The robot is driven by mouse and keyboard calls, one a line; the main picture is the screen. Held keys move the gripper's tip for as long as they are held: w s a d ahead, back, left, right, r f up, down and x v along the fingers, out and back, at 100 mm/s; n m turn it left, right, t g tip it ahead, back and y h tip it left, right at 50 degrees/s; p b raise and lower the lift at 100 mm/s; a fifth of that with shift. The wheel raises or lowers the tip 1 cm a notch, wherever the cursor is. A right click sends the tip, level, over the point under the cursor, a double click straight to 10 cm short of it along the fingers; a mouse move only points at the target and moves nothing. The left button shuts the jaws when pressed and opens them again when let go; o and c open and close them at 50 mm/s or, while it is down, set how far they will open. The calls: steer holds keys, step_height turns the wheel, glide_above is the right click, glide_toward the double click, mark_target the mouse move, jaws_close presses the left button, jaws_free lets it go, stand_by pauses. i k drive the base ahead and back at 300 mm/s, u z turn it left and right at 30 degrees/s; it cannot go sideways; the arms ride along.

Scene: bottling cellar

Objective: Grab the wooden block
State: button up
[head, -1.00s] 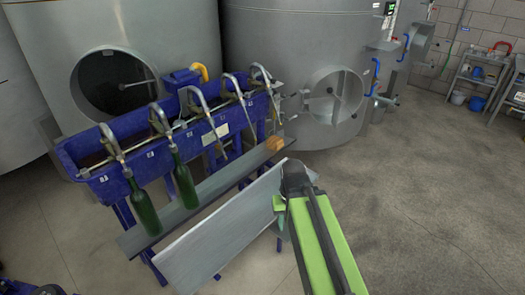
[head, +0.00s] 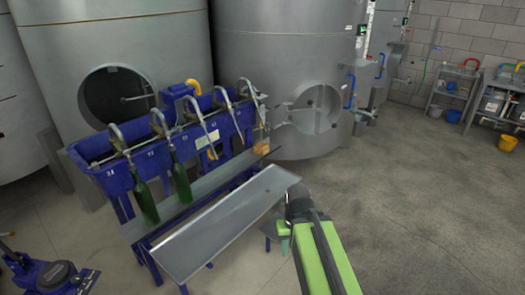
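The wooden block (head: 262,148) is small and orange-brown. It sits at the far right end of the narrow grey shelf (head: 205,187) under the bottle filler's spouts. My gripper (head: 298,192) is at the dark far end of my green arm, in the lower middle of the view. In the picture it is below and right of the block, with a visible gap between them. It appears beside the right end of the front metal tray (head: 225,222). Its fingers are not clear, so I cannot tell whether it is open or shut.
The blue bottle filler (head: 119,180) holds two green bottles (head: 147,203) under its left spouts. Large steel tanks (head: 290,60) stand behind it. A blue floor machine (head: 48,278) is at lower left. The floor on the right is clear up to the shelves and a yellow bucket (head: 507,144).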

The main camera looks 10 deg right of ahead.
mark_target(261, 149)
steer(key=i, duration=0.9)
steer(key=u, duration=1.1)
steer(key=k, duration=0.15)
steer(key=u, duration=2.45)
steer(key=k, duration=1)
steer(key=z, duration=2.95)
steer(key=i, duration=0.1)
steer(key=u, duration=0.9)
